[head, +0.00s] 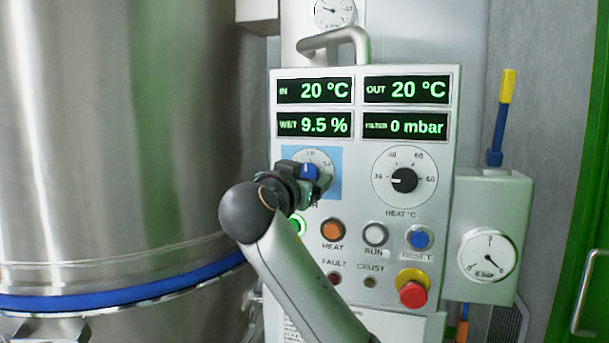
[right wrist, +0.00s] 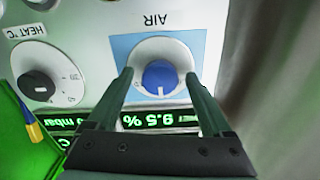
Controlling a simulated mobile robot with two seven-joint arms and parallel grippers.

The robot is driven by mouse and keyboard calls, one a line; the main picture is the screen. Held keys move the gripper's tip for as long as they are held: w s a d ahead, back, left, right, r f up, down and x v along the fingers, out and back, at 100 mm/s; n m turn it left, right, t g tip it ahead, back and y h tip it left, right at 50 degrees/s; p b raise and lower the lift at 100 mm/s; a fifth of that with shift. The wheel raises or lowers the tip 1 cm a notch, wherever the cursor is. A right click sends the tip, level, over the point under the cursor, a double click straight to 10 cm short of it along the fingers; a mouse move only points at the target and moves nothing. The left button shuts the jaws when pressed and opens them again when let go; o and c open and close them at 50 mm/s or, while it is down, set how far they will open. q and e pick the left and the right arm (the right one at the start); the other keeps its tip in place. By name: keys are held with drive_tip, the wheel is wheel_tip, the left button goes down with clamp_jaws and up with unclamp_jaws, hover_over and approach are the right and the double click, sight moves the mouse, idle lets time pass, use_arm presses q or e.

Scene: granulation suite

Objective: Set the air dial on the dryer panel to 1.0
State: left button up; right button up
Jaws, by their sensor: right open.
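The air dial has a blue knob (right wrist: 161,75) on a round white face, set on a light blue square (head: 333,155) of the dryer panel (head: 455,140). In the right wrist view the panel appears upside down. The knob's white mark points down there, which is toward the top of the panel. My right gripper (right wrist: 160,77) is open, with one finger on each side of the knob. I cannot tell whether they touch it. In the head view this gripper (head: 306,183) hides much of the dial, and its scale is too small to read surely. My left gripper is out of view.
The black heat dial (head: 404,180) is to the right of the air dial. Below are buttons, including an orange one (head: 333,230), and a red emergency stop (head: 412,293). A metal handle (head: 335,38) juts out above the displays. A large steel vessel (head: 120,130) stands at left.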

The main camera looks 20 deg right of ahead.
clamp_jaws()
idle(0.7)
